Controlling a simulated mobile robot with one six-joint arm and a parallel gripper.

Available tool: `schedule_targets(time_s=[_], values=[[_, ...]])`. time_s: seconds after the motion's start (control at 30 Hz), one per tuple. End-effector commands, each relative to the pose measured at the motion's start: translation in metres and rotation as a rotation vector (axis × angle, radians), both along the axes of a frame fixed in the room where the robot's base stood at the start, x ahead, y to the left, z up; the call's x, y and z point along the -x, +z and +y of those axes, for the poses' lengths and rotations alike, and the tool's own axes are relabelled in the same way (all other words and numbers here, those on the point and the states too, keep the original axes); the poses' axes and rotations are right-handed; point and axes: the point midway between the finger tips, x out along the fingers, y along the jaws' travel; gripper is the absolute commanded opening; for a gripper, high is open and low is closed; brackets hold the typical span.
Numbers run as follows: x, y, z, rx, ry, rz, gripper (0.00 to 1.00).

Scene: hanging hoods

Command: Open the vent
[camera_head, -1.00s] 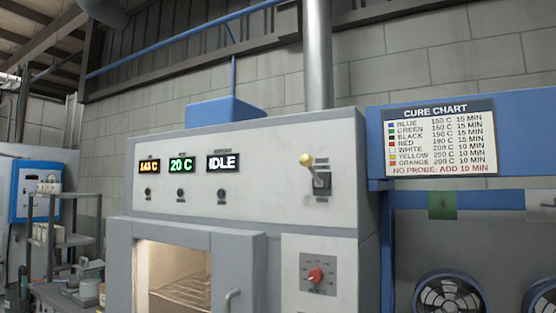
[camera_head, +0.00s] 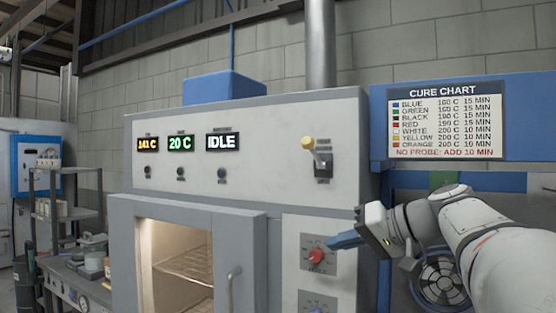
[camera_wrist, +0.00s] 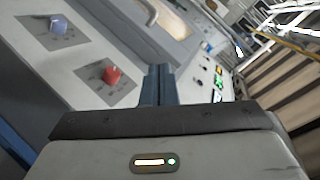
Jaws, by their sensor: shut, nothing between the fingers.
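A lever with a yellow knob (camera_head: 307,144) sticks out of a dark slot plate (camera_head: 323,166) on the oven's upper panel, knob up and to the left. Its small labels are too blurred to read. My gripper (camera_head: 343,241) is shut and empty, its blue fingers pointing left in front of the lower right panel, below the lever and right of a red knob (camera_head: 316,256). I cannot tell whether they touch the panel. In the wrist view the shut fingers (camera_wrist: 157,84) are beside the same red knob (camera_wrist: 111,75); the lever is not clearly visible there.
The oven door (camera_head: 185,262) has a window and a vertical handle (camera_head: 234,285). A blue knob (camera_wrist: 59,26) is on the panel too. The cure chart (camera_head: 445,120) and a fan (camera_head: 440,277) are at right. Space before the upper panel looks clear.

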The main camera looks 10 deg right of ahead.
Motion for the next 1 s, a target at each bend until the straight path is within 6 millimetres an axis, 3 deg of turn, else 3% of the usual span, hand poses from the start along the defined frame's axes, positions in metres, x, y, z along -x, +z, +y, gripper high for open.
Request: schedule_targets(time_s=[0.03,0.1,0.2,0.3,0.43,0.57,1.0], values=[[-0.007,0.043,-0.023,-0.033,0.006,-0.114,0.0],[-0.008,0.093,-0.046,-0.066,0.031,-0.278,0.0],[0.001,0.148,-0.073,-0.082,0.062,-0.48,0.0],[0.012,0.183,-0.09,-0.082,0.087,-0.623,0.0],[0.02,0.205,-0.098,-0.078,0.104,-0.716,0.0],[0.016,0.211,-0.091,-0.079,0.11,-0.732,0.0],[-0.04,0.226,-0.021,-0.082,0.112,-0.727,0.0]])
